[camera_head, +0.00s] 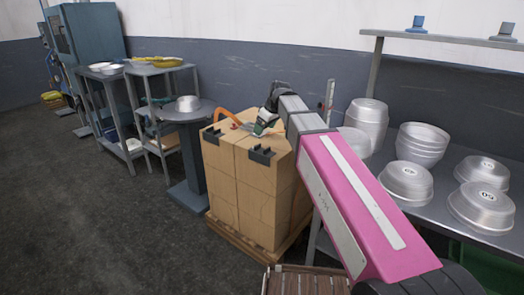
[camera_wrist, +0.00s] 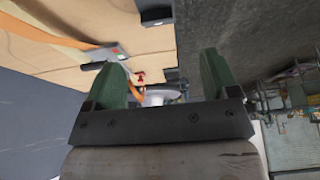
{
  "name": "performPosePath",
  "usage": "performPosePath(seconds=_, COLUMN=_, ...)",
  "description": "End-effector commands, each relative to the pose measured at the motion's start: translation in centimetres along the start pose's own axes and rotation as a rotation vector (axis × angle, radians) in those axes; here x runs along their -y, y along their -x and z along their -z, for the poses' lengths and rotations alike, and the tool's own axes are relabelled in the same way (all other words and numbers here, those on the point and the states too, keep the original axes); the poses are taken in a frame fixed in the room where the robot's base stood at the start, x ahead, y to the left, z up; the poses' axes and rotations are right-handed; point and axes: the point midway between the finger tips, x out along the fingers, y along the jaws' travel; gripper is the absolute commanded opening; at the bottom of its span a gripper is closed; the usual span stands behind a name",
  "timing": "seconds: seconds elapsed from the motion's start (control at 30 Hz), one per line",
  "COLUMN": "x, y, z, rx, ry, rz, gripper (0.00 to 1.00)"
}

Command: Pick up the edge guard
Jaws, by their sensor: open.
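Two dark edge guards sit on the top front edge of a stack of cardboard boxes (camera_head: 237,185). The nearer edge guard (camera_head: 262,155) is at the right, and the other edge guard (camera_head: 213,134) is at the left corner. In the wrist view, one dark edge guard (camera_wrist: 156,12) shows at the box edge near the top, beyond the fingertips. My gripper (camera_head: 259,129) is above the box top, close behind the nearer guard. In the wrist view my gripper (camera_wrist: 163,65) has its two green fingers spread, with nothing held between them.
An orange strap (camera_head: 225,115) with a metal buckle (camera_wrist: 105,52) lies on the boxes. A round table (camera_head: 188,112) with a pan stands left. A bench at right holds several metal pans (camera_head: 405,180). A wooden slatted surface (camera_head: 305,281) is in front. Open floor lies left.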

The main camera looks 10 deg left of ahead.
Motion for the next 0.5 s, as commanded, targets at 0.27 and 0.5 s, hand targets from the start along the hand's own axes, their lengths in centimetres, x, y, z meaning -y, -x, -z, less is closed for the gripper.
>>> performPosePath(seconds=0.27, x=-0.1, y=-3.6, z=0.0, rx=0.001, ry=-0.001, rz=0.001, gripper=0.81)
performPosePath(seconds=0.5, x=-0.1, y=-5.4, z=-0.1, rx=0.000, ry=-0.001, rz=0.000, gripper=0.81)
